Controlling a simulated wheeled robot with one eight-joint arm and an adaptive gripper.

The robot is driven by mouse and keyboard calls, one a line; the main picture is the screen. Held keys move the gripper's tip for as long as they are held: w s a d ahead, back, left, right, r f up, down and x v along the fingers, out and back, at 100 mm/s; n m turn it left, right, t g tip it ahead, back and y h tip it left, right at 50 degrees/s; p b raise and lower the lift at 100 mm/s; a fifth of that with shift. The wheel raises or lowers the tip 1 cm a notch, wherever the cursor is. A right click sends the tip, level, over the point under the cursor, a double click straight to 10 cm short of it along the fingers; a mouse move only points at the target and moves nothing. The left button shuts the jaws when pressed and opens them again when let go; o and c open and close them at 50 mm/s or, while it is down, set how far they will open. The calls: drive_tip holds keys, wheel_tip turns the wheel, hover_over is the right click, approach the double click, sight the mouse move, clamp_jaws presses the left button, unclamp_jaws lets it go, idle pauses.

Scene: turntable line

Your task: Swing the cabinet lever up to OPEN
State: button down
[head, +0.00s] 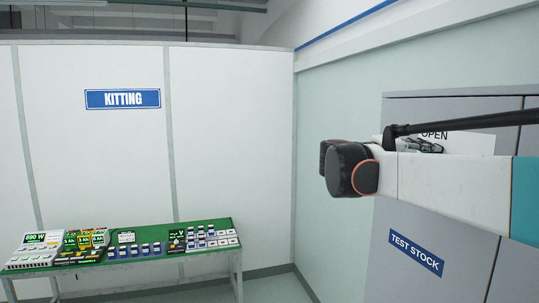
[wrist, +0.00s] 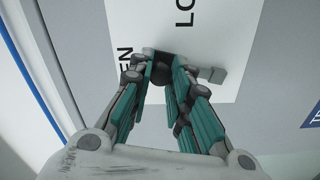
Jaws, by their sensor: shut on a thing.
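The cabinet (head: 410,215) is grey and stands at the right of the head view, with a white lever plate (head: 470,143) reading OPEN. In the wrist view the plate (wrist: 235,35) shows the ends of two words, "EN" and "LO". My gripper (wrist: 160,76) is at the plate, its teal-padded fingers closed around a dark part of the lever (wrist: 162,68). A small grey block shows beside the right finger; I cannot tell if it belongs to the lever. In the head view my arm hides the lever and most of the gripper, so the lever's angle is unclear.
A blue TEST STOCK sign (head: 416,252) is on the cabinet below my arm. A green-topped table (head: 185,228) with several small devices stands at the left by white panels with a KITTING sign (head: 123,99). Open space lies between table and cabinet.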

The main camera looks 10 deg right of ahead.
drive_tip(key=shift+w+a+r+n, duration=0.1)
drive_tip(key=shift+w+n, duration=0.85)
drive_tip(key=shift+n, duration=0.55)
drive_tip(key=c, duration=1.5)
unclamp_jaws()
drive_tip(key=shift+w, duration=0.15)
drive_tip(key=shift+o, duration=0.2)
drive_tip(key=s+a, duration=0.1)
drive_tip(key=a, duration=1.1)
drive_tip(key=shift+s, duration=0.1)
